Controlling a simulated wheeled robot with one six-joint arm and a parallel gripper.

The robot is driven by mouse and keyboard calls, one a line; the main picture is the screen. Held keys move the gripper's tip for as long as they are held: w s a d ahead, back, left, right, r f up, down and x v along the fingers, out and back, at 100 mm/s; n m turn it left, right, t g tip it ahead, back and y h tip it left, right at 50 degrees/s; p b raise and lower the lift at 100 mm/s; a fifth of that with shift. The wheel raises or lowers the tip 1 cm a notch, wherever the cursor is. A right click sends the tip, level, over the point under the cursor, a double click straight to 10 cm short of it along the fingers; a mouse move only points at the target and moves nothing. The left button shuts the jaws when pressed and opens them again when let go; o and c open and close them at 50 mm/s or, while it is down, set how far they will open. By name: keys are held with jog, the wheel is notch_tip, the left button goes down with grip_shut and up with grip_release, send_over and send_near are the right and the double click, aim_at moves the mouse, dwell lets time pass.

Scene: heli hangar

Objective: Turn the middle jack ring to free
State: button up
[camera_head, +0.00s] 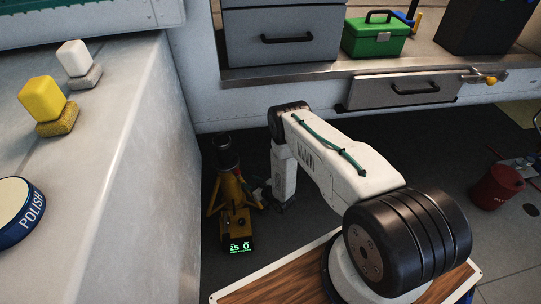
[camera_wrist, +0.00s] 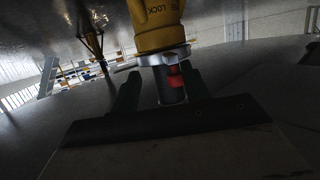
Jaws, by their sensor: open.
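A yellow jack (camera_head: 234,190) with splayed legs, a dark top and a green-lit display stands on the dark floor in the head view. In the wrist view its yellow body (camera_wrist: 158,22) is close, with the letters "LOCK". Below that are a silver ring (camera_wrist: 165,57), a red mark (camera_wrist: 173,77) and a dark post (camera_wrist: 172,94). My gripper (camera_wrist: 158,84) is open, with one dark green finger on each side of the post, just below the ring. I cannot tell whether the fingers touch it. In the head view my gripper is small and partly hidden beside the jack.
A pale wall-like body (camera_head: 135,150) rises left of the jack, carrying a yellow block (camera_head: 42,98) and a polish tin (camera_head: 15,212). A bench (camera_head: 290,72) with drawers and a green toolbox (camera_head: 375,37) stands behind. A red bucket (camera_head: 496,187) is at right.

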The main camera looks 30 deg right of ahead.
jog(key=s+d+f+g+h, duration=0.2)
jog(key=s+d+g+h, duration=0.1)
jog(key=g, duration=0.3)
jog(key=s+d+r+m+g+h, duration=0.1)
jog(key=s+r+g, duration=0.1)
jog(key=r, duration=1)
jog(key=s+d+r+m+g+h, duration=0.1)
jog(key=r+g, duration=0.4)
jog(key=r, duration=0.7)
jog(key=shift+s+d+r, duration=0.3)
jog(key=shift+s+d, duration=0.05)
jog(key=shift+d, duration=0.35)
